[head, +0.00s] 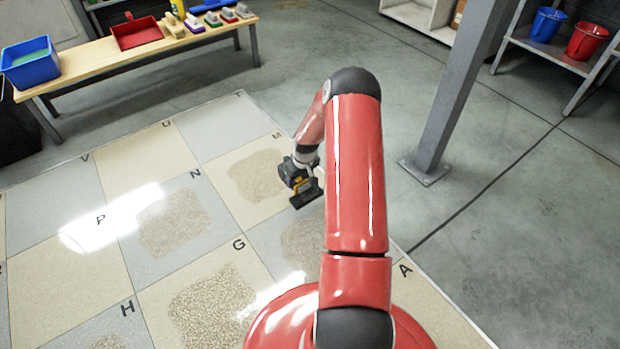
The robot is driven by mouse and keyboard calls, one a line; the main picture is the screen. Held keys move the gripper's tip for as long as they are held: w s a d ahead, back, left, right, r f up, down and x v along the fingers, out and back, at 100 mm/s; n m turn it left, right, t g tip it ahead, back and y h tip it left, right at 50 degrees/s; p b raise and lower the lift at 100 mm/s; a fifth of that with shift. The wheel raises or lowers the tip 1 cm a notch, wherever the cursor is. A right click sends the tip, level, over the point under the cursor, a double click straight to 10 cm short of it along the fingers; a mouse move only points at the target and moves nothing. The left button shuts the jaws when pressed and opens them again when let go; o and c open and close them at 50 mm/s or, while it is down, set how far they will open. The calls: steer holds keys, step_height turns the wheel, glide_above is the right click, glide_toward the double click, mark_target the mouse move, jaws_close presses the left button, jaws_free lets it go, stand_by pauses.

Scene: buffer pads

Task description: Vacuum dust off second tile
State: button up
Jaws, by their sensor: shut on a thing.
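My gripper (296,170) is shut on a dark hand vacuum (306,194) with a yellow part and a flat black head. The vacuum is low over the tiled floor, near the border between the tile marked M and the grey tile in front of it; I cannot tell whether it touches. Brown dust patches lie on the M tile (256,175), the grey tile marked N (174,223), the beige tile marked G (212,305) and the grey tile beside my arm (303,243). Part of that last patch is hidden by my arm. Another patch (108,342) shows at the bottom edge.
A wooden bench (95,56) at the back left holds a blue bin (30,62), a red dustpan (136,32) and several brushes. A grey post (452,95) stands right of my arm. Shelves with a blue bucket (546,24) and a red bucket (587,40) are at top right.

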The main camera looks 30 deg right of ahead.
steer(key=d, duration=0.4)
steer(key=shift+w+d+r, duration=0.1)
steer(key=shift+w+d, duration=0.1)
